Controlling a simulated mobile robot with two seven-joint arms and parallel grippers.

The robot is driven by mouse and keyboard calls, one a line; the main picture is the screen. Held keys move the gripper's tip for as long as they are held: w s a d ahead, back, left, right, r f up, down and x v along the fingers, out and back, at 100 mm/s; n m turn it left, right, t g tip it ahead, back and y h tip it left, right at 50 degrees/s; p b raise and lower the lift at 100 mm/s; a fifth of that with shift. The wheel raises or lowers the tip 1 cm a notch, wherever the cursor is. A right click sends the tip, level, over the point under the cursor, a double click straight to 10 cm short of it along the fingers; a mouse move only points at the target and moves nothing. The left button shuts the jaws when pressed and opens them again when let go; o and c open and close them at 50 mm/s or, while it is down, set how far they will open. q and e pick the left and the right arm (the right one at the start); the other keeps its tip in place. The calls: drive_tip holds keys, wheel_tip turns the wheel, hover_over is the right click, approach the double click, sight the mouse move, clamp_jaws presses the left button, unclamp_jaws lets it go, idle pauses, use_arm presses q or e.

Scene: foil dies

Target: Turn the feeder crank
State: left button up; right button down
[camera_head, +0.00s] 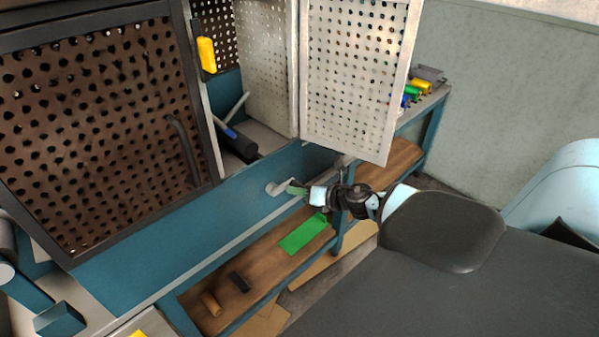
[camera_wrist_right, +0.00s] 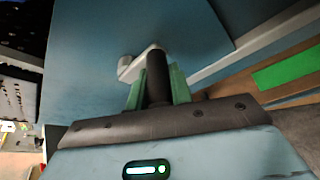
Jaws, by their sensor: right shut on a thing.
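The feeder crank (camera_head: 280,187) is a light grey arm on the blue front panel of the bench, below the cabinet. In the right wrist view the crank arm (camera_wrist_right: 139,62) shows beyond the fingers, with its dark upright handle (camera_wrist_right: 158,76) between them. My right gripper (camera_head: 299,190) has green fingertips and is shut on the crank handle; it also shows in the right wrist view (camera_wrist_right: 158,88). The lower part of the handle is hidden by the gripper body. My left gripper is not in view.
A white perforated door (camera_head: 350,75) hangs open just above my right gripper. A dark perforated panel (camera_head: 100,130) stands at the left. The wooden lower shelf (camera_head: 255,275) holds a green sheet (camera_head: 304,234) and small blocks. Coloured rolls (camera_head: 421,87) stand at the back right.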

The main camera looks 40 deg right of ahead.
drive_tip(key=c, duration=1.3)
unclamp_jaws()
drive_tip(key=shift+o, duration=0.2)
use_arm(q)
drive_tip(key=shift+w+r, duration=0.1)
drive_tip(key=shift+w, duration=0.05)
use_arm(e)
drive_tip(key=v, duration=0.7)
drive_tip(key=shift+s, duration=0.35)
drive_tip(key=shift+d+r, duration=0.1)
drive_tip(key=shift+r, duration=0.05)
